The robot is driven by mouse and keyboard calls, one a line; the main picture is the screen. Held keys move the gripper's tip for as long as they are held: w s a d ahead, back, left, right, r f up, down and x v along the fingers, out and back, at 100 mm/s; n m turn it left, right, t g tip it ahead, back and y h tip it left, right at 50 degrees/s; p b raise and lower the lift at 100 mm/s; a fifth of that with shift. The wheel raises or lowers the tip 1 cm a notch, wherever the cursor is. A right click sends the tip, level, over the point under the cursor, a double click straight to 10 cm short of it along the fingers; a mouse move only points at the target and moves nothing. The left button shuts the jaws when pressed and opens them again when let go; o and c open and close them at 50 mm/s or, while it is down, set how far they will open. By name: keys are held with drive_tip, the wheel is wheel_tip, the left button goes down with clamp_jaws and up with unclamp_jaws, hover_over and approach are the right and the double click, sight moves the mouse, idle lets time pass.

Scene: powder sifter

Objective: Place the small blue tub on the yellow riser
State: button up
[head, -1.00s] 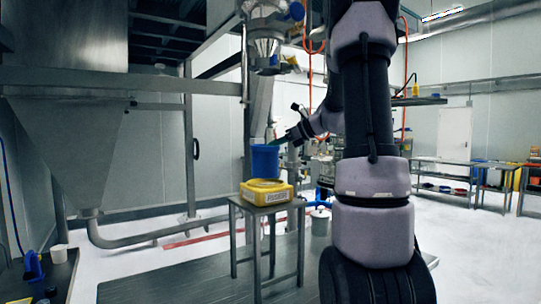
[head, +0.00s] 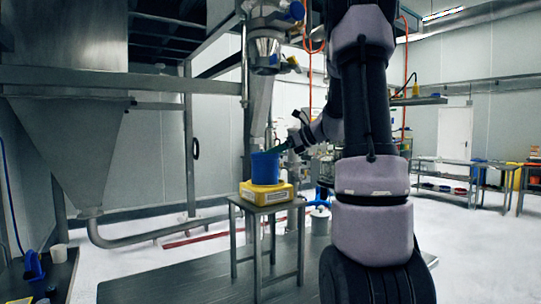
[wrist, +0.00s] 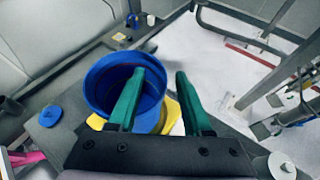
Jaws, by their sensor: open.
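The small blue tub (head: 265,168) is on top of the yellow riser (head: 268,194), open side up; I cannot tell whether it stands quite level. In the wrist view the tub (wrist: 98,92) covers much of the riser, whose yellow edge (wrist: 174,116) shows beside it. My gripper (head: 284,147) is at the tub's rim, coming from the upper right. In the wrist view my gripper (wrist: 160,95) is open: one green finger lies over the tub's opening, the other outside its wall, with a gap between them.
The riser stands on a small steel table (head: 268,209). A steel hopper (head: 72,140) is at the left and a metal valve spout (head: 265,50) hangs above the table. A blue disc (wrist: 50,116) lies near the tub in the wrist view.

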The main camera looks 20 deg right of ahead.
drive_tip(key=v, duration=1.1)
drive_tip(key=s+a+f+n+g+h, duration=0.1)
drive_tip(key=s+a+f+n+h, duration=0.1)
drive_tip(key=s+a+n, duration=0.6)
drive_tip(key=s+a+f+n+g+h, duration=0.1)
drive_tip(key=s+a+f+n+h, duration=0.2)
drive_tip(key=s+a+n, duration=0.6)
drive_tip(key=s+n+h, duration=0.2)
drive_tip(key=s+n, duration=0.2)
drive_tip(key=n, duration=0.2)
drive_tip(key=shift+a, duration=0.3)
